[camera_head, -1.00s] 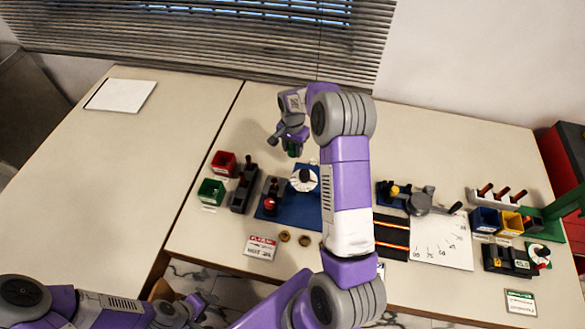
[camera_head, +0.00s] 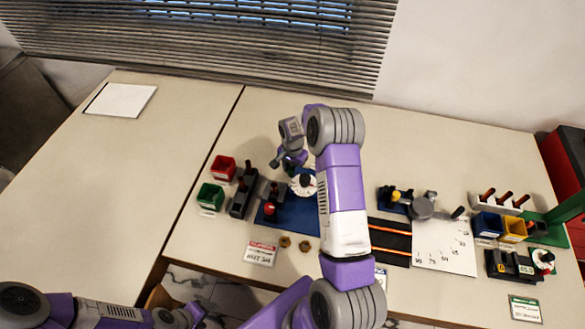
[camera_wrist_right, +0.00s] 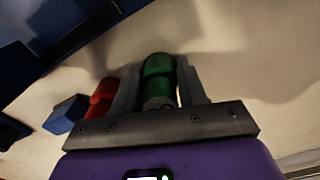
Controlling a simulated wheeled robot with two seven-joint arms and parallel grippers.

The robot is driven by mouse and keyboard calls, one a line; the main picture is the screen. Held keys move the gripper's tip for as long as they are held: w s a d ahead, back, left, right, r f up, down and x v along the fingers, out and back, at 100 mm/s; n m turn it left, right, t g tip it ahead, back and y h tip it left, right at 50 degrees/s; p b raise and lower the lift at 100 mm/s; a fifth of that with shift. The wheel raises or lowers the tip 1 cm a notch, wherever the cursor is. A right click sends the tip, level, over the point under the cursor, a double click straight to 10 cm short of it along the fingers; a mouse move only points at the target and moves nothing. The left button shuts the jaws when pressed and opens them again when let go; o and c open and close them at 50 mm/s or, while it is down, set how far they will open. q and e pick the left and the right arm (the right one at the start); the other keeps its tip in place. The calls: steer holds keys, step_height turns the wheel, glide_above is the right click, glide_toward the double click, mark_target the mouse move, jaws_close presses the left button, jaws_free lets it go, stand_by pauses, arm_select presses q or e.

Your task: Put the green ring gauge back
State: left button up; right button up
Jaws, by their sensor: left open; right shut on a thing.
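The green ring gauge (camera_wrist_right: 158,78) shows in the right wrist view as a green cylindrical grip with a grey end. It is between the two fingers of my right gripper (camera_wrist_right: 160,85), which is shut on it. In the head view my right gripper (camera_head: 286,168) is above the back of the blue mat (camera_head: 296,217), left of the white round dial; the gauge cannot be made out there. A red cylindrical grip (camera_wrist_right: 101,97) lies left of the fingers in the wrist view. My left gripper (camera_head: 180,318) is at the bottom edge of the head view, open and away from the bench objects.
A black rack (camera_head: 240,196) with dark handles and a red-knobbed fixture (camera_head: 269,209) stand close by. Red (camera_head: 223,167) and green (camera_head: 210,196) bins are to the left. A white dial (camera_head: 303,184) is on the mat. The left table is mostly clear.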

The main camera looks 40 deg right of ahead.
steer(key=o, duration=1.1)
steer(key=shift+f, duration=0.1)
steer(key=shift+r, duration=0.2)
step_height(320, 180, up, 12)
steer(key=shift+f+p, duration=0.1)
steer(key=shift+p, duration=0.85)
